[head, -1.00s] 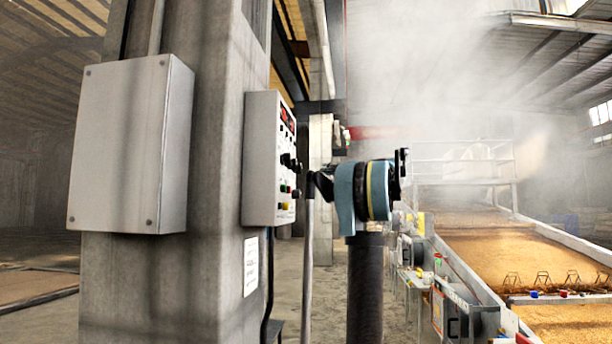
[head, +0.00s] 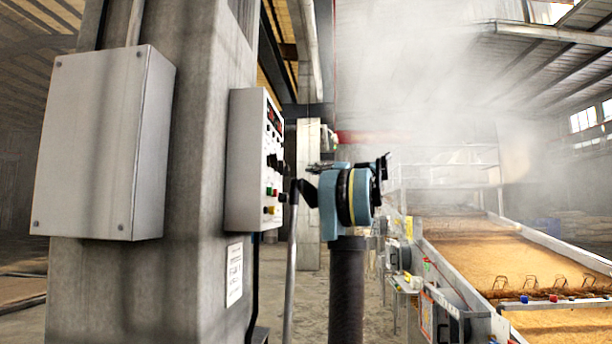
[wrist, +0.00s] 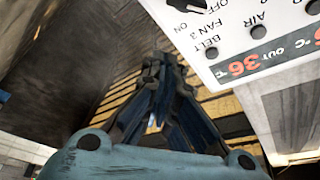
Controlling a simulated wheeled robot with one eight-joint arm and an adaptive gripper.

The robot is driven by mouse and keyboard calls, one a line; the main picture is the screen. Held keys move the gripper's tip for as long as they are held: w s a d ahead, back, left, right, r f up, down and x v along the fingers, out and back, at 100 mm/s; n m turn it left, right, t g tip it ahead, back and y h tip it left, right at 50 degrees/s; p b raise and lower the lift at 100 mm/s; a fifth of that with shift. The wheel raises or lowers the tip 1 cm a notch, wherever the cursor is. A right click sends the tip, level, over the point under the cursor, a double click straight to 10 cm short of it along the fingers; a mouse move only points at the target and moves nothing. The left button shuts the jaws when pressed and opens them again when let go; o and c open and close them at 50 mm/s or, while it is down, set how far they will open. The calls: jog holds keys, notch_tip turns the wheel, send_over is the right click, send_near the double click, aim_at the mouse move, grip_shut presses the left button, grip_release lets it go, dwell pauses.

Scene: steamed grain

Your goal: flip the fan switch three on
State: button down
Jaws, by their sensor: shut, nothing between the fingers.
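The grey control box (head: 246,160) is on the side of a concrete pillar, its face turned right with black knobs, coloured buttons and a red display. In the wrist view its panel (wrist: 228,40) appears upside down at the upper right. The label "FAN 3" with OFF and ON marks is there, beside a black switch (wrist: 188,5) cut off by the top edge. My gripper (head: 294,187) is shut and empty, close to the right of the panel's lower part; contact cannot be told. In the wrist view the gripper (wrist: 158,62) lies left of the panel, apart from the FAN 3 switch in the picture.
A plain grey box (head: 105,145) is on the pillar (head: 195,285) left of the panel. A paper notice (head: 234,275) is below the panel. Grain beds (head: 490,265) with metal rails lie to the right, under steam. Open floor shows between pillar and beds.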

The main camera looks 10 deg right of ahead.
jog(key=x, duration=0.9)
jog(key=shift+s+a+f, duration=0.15)
jog(key=shift+s+f, duration=0.55)
jog(key=shift+s, duration=0.1)
jog(key=shift+s+a+f, duration=0.15)
jog(key=shift+s+f, duration=0.5)
jog(key=shift+s, duration=0.2)
jog(key=shift+a, duration=0.15)
